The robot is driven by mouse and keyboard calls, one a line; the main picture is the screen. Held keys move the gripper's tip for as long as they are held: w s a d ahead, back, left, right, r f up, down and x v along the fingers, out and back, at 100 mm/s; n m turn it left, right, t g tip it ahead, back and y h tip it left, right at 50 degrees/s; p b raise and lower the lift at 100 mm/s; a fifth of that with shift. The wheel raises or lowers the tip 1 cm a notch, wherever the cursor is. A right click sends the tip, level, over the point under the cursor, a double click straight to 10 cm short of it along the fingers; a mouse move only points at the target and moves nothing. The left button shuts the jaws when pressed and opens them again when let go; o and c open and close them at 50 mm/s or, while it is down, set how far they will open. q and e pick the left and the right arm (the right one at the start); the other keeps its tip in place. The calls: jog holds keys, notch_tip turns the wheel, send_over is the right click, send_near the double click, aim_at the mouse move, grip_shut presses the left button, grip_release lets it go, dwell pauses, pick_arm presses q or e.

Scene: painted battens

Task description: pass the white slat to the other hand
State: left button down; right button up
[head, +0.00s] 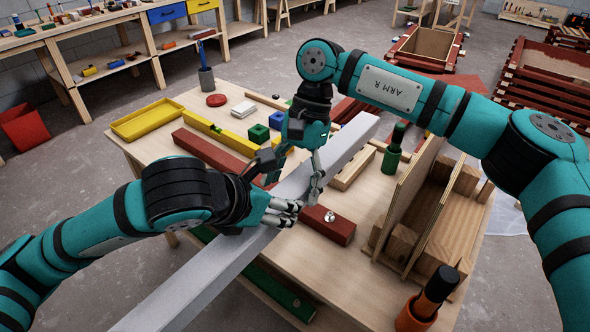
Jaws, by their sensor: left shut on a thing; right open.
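The white slat (343,148) is a long pale batten. It runs slantwise above the table, from the lower left edge of the head view to the upper right. My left gripper (290,212) is shut on the slat near the middle of its visible length. My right gripper (288,180) comes down from above just beyond the left one. Its fingers are open, one on each side of the slat. Whether they touch it I cannot tell. The slat's near end is cut off by the frame.
Below the slat on the table (207,265) lies a dark red batten (325,226) with a small metal knob.

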pick_arm(q)
jog(key=shift+r, duration=0.1)
jog(key=shift+s+d, duration=0.15)
jog(key=shift+d, duration=0.05)
pick_arm(e)
jog(key=shift+a, duration=0.1)
grip_shut()
pick_arm(q)
jog(key=c, duration=0.5)
grip_release()
jog(key=shift+c, duration=0.2)
pick_arm(e)
jog(key=shift+r, duration=0.15)
pick_arm(q)
jog(key=shift+a, duration=0.1)
